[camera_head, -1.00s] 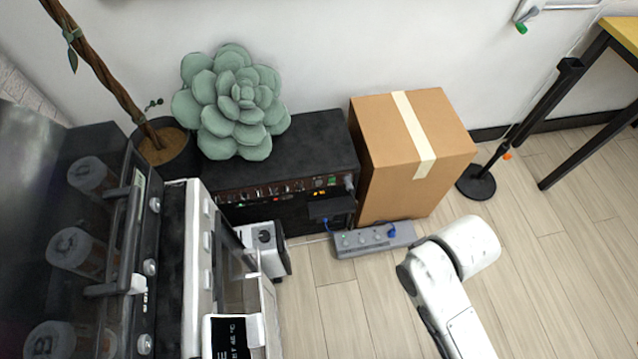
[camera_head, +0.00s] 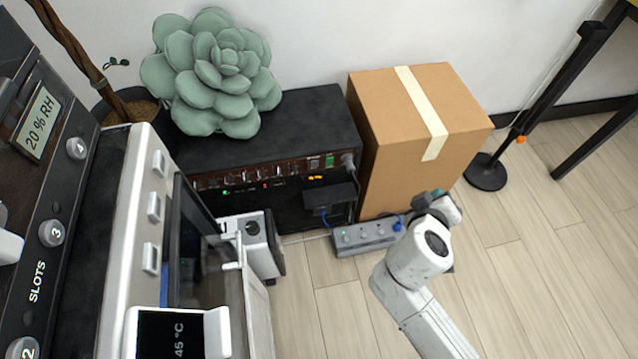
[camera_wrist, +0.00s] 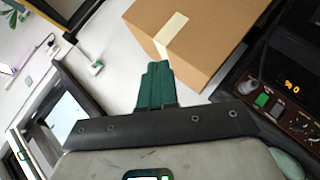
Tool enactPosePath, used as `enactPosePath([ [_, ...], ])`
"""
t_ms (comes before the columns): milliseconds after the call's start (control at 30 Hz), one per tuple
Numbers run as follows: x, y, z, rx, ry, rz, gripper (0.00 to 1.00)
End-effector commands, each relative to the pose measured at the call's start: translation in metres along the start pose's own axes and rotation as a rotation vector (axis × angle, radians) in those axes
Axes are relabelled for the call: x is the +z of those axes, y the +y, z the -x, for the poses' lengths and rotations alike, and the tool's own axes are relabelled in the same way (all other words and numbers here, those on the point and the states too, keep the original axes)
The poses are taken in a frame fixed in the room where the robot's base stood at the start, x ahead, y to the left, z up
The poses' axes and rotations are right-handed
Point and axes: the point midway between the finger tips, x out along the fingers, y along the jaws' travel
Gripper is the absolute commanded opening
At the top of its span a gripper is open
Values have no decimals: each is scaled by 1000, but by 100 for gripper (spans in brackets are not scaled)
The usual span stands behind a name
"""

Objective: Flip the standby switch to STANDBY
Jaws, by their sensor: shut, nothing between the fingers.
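A black amplifier (camera_head: 310,118) stands against the wall with a row of knobs and small switches on its brown front panel. At the right end of this panel sit a green lit rocker (camera_head: 329,160) and a dark switch (camera_head: 313,164) beside it. The green rocker also shows in the wrist view (camera_wrist: 262,99), with the dark switch (camera_wrist: 278,109) close by. I cannot read which one is marked standby, nor its position. My gripper (camera_head: 440,196) is in front of the cardboard box, right of the panel and apart from it. Its green fingers (camera_wrist: 155,72) are together and empty.
A cardboard box (camera_head: 395,110) stands right of the amplifier. A grey power strip (camera_head: 365,237) lies on the floor before them. A plush succulent (camera_head: 225,75) sits on the amplifier's left.

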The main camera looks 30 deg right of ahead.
Motion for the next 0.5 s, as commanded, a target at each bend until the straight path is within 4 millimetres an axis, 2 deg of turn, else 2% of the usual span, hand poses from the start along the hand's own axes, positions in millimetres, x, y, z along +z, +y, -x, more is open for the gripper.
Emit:
enactPosePath([
  [33,-1,-15,-11,42,47,22,0],
  [167,-18,-32,-18,146,179,83,0],
  [367,-45,-75,-19,268,393,205,0],
  [500,-59,-118,-16,327,543,312,0],
])
